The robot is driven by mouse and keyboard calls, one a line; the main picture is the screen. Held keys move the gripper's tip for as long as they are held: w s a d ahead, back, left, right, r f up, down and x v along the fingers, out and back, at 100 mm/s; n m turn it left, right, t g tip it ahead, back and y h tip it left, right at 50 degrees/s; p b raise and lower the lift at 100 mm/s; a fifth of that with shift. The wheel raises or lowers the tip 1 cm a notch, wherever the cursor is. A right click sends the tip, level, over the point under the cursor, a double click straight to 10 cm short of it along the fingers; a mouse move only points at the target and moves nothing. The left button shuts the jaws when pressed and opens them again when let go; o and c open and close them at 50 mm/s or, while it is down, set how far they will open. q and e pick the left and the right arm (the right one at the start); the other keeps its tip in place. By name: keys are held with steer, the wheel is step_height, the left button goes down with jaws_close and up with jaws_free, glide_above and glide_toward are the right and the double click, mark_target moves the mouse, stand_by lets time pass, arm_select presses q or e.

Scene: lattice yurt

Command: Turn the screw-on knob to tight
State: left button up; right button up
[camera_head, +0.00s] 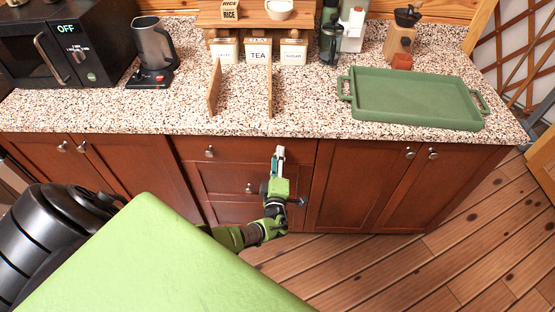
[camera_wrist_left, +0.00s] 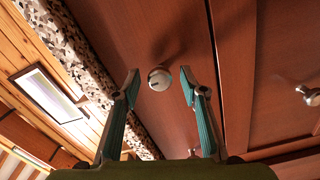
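A pale round screw-on knob (camera_wrist_left: 159,79) with a dark mark on its face sits on the red-brown drawer front just below the counter. In the left wrist view it is between the tips of my open left gripper (camera_wrist_left: 160,85), with gaps on both sides. I cannot tell how tightly the knob sits. My right gripper is not in view.
Other pale knobs (camera_head: 209,152) sit on the drawers and doors, one also in the left wrist view (camera_wrist_left: 309,96). The speckled counter (camera_head: 310,105) overhangs the fronts. It bears a green tray (camera_head: 420,120), a black microwave (camera_head: 65,50) and canisters. Wooden floor lies at the right.

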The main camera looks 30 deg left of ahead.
arm_select(q)
steer(key=v, duration=1.2)
